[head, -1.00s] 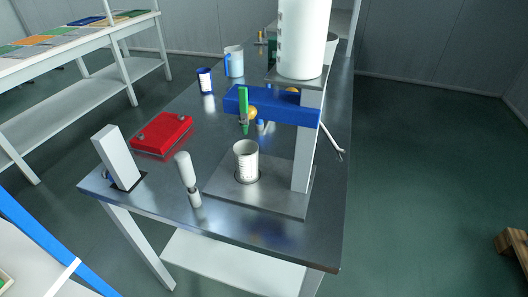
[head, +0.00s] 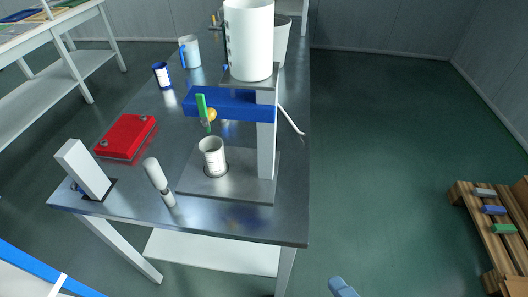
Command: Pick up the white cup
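A white cup (head: 212,158) with dark marks on its side stands upright in the head view. It sits on the grey base plate of a stand (head: 240,188), below a blue crossbar (head: 236,104) with a green lever (head: 202,108). A small part of my arm or gripper (head: 342,288) shows at the bottom edge, right of the table and well apart from the cup. Its fingers cannot be made out.
The metal table (head: 130,190) also holds a red box (head: 127,137), a white-topped handle (head: 157,178), a slanted white block (head: 82,170), a blue-and-white cup (head: 162,75) and a pitcher (head: 190,51). A large white container (head: 249,40) tops the stand. A wooden pallet (head: 490,225) lies right; the floor between is clear.

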